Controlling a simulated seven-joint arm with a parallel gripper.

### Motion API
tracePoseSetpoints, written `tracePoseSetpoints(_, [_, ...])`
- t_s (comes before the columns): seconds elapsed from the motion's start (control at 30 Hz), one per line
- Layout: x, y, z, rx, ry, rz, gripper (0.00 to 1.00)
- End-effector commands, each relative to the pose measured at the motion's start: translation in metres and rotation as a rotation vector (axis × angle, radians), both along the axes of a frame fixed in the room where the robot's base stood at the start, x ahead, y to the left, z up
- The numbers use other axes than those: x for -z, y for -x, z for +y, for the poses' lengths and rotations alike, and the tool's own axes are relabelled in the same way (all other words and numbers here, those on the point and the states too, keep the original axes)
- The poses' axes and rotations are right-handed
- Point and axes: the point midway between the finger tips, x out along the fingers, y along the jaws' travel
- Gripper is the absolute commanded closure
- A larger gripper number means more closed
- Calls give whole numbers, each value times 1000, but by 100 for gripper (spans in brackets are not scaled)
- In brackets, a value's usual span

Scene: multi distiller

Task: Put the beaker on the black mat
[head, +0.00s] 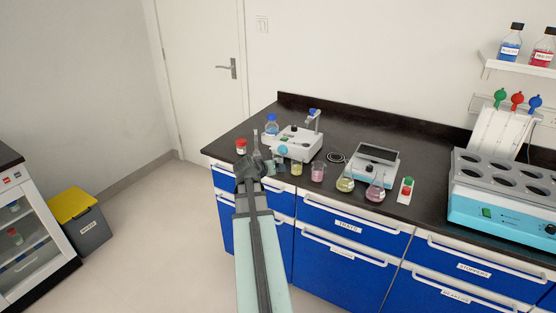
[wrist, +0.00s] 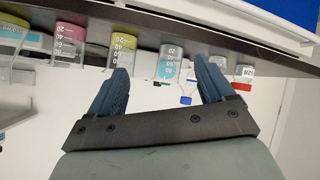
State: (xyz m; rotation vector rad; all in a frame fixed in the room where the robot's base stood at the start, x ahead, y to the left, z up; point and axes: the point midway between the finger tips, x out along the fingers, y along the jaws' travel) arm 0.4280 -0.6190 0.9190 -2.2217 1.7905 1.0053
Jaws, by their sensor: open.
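Several beakers stand along the front of the counter: a pink one (head: 318,172), a yellow one (head: 297,168) and a blue one beside my gripper. In the wrist view, which is upside down, the pink (wrist: 68,40), yellow (wrist: 122,45) and blue beaker (wrist: 169,62) show in a row. My gripper (head: 268,166) is open and empty at the counter's front edge. In the wrist view, the blue beaker appears between its fingertips (wrist: 162,66), beyond them, with no contact visible. I cannot make out a separate black mat.
A white stirrer (head: 297,142) stands behind the beakers. A red-capped jar (head: 241,147) and blue-capped bottle (head: 271,126) are left. A black ring (head: 336,157) lies between.

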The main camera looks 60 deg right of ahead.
Motion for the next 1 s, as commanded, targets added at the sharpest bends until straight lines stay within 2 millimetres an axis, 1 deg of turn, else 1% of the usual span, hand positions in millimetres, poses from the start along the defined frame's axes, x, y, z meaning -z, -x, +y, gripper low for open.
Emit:
tracePoseSetpoints(0.03, [-8, -3, -6, 8, 43, -35, 18])
tracePoseSetpoints(0.1, [-18, -7, -11, 19, 96, -92, 18])
tracePoseSetpoints(0.2, [-28, -13, -15, 30, 142, -185, 18])
tracePoseSetpoints(0.37, [-34, -21, -17, 58, 151, -318, 18])
tracePoseSetpoints(0.53, [-33, -22, -20, 81, 143, -359, 18])
tracePoseSetpoints(0.67, [-28, -24, -31, 83, 142, -359, 18])
tracePoseSetpoints(1.0, [-7, -34, -82, 82, 142, -359, 18])
